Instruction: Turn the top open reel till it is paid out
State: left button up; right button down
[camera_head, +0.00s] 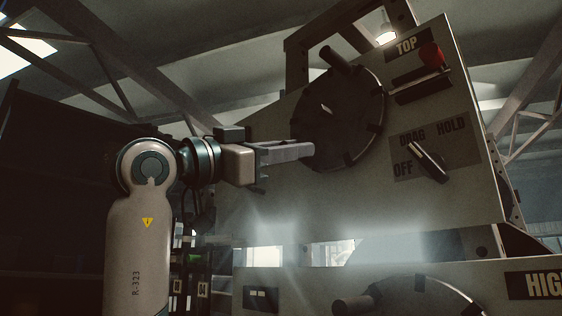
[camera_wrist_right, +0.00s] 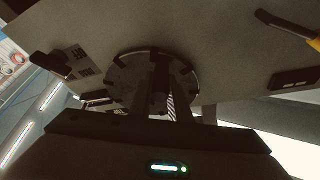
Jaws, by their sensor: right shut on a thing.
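The top reel (camera_head: 345,125) is a dark disc with clips around its rim, on the tilted grey panel under the TOP label (camera_head: 407,46). A dark handle (camera_head: 335,60) sticks out at its upper edge. My right gripper (camera_head: 310,150) reaches in from the left, with its fingertips at the reel's left side. It is shut on a part there that the fingers mostly hide. In the right wrist view the reel (camera_wrist_right: 125,75) lies behind the fingers, and a striped strip shows beside them. My left gripper is not in view.
A selector knob (camera_head: 428,162) marked OFF, DRAG and HOLD sits right of the reel; its pale-marked end points up-left, towards DRAG. A lower reel (camera_head: 425,297) with a handle (camera_head: 352,305) shows at the bottom edge.

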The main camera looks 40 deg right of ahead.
jog(key=shift+w+r, duration=0.2)
jog(key=shift+r, duration=0.05)
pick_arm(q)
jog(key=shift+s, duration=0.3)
pick_arm(e)
jog(key=shift+w, duration=0.1)
jog(key=shift+r, duration=0.1)
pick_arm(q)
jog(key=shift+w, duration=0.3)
pick_arm(e)
jog(key=c, duration=1.7)
grip_release()
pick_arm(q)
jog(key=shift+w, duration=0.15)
pick_arm(e)
jog(key=shift+o, duration=0.2)
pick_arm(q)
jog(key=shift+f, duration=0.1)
